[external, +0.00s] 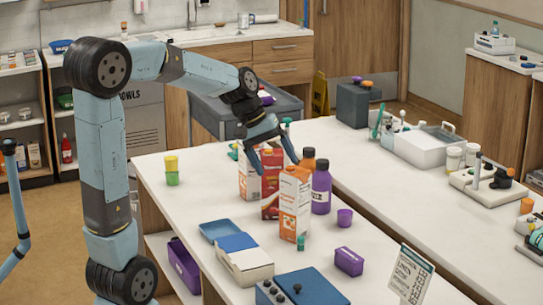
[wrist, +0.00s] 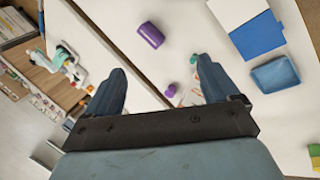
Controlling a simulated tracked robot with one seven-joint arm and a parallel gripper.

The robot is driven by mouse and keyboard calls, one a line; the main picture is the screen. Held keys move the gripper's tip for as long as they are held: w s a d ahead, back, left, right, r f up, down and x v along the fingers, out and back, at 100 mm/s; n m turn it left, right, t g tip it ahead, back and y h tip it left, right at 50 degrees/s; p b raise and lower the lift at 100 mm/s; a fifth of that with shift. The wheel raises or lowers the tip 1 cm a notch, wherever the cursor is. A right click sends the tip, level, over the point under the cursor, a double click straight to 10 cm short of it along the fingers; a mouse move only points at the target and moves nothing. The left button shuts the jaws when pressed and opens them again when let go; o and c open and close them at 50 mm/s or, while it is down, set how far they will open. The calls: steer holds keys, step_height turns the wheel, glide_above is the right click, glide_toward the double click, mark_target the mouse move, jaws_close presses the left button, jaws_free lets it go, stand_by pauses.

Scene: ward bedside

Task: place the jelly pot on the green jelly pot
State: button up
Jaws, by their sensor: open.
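A yellow jelly pot (external: 171,162) sits upright on the green jelly pot (external: 172,178), near the left end of the white counter. The two look stacked and in line. In the wrist view the yellow pot (wrist: 314,150) shows at the right edge, partly cut off by the frame. My gripper (external: 273,158) is open and empty, over the cartons at the middle of the counter, well to the right of the pots. Both fingers also show spread in the wrist view (wrist: 160,88), with nothing held between them.
Cartons (external: 295,205) and a purple bottle (external: 321,190) stand under and beside my gripper. A blue tray (external: 220,231), a purple cup (external: 344,217) and a purple container (external: 349,261) are nearer the front. The counter around the stacked pots is clear.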

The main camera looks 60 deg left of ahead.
steer(key=s+d+m+y, duration=0.1)
steer(key=s+d+m, duration=0.2)
steer(key=s, duration=0.4)
steer(key=s+d+m+t+y, duration=0.1)
steer(key=s+d+m, duration=0.3)
steer(key=s, duration=0.3)
steer(key=s+d+m+y, duration=0.1)
steer(key=s+d+m, duration=0.2)
steer(key=s, duration=0.4)
steer(key=shift+s+d+r+m, duration=0.15)
steer(key=shift+s+d+m, duration=0.2)
steer(key=shift+d, duration=0.55)
